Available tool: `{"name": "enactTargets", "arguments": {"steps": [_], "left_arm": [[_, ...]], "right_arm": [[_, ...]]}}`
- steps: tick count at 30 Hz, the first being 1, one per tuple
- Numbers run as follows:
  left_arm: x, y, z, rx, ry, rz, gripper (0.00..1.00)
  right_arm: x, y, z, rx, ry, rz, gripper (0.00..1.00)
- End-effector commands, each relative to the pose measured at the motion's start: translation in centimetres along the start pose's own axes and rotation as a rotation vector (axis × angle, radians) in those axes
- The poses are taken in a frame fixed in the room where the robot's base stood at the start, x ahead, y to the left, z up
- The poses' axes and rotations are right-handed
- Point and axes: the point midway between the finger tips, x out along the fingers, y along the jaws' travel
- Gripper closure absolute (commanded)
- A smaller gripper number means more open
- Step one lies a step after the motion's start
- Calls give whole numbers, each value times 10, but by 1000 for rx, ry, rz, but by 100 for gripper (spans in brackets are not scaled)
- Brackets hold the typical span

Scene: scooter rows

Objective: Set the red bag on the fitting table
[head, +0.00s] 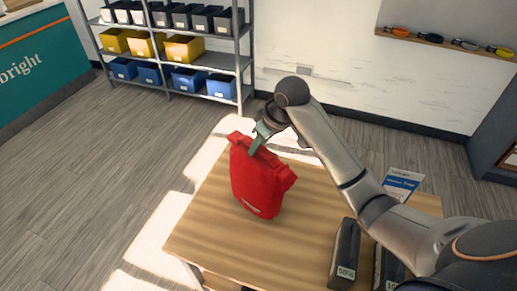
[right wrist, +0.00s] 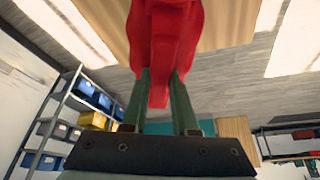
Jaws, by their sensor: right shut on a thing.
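The red bag (head: 258,185) hangs upright, slightly tilted, over the left part of the wooden fitting table (head: 215,237). In the head view its lower edge appears inside the tabletop; I cannot tell whether it touches the wood. My right gripper (head: 257,142) is shut on the top of the bag. In the right wrist view the bag (right wrist: 172,40) shows between the two green fingers, with the tabletop (right wrist: 232,22) behind it. My left gripper is not in view.
A grey shelf (head: 245,60) with several coloured bins stands behind. A teal counter (head: 45,65) is at the far left. The table's front left is clear.

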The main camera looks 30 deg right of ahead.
Motion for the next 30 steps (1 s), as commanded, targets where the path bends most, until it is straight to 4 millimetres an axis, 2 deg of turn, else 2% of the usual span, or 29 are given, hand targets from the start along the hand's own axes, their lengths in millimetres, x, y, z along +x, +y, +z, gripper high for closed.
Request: {"name": "enactTargets", "arguments": {"steps": [4,15,16,18,24,30], "left_arm": [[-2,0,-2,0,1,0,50],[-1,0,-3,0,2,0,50],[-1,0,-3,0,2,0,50],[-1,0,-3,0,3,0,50],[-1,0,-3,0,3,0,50],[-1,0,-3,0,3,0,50]], "right_arm": [[13,0,6,0,1,-1,100],[17,0,8,0,2,0,100],[18,0,9,0,-1,0,72],[18,0,9,0,-1,0,64],[18,0,9,0,-1,0,43],[18,0,8,0,0,0,43]]}}
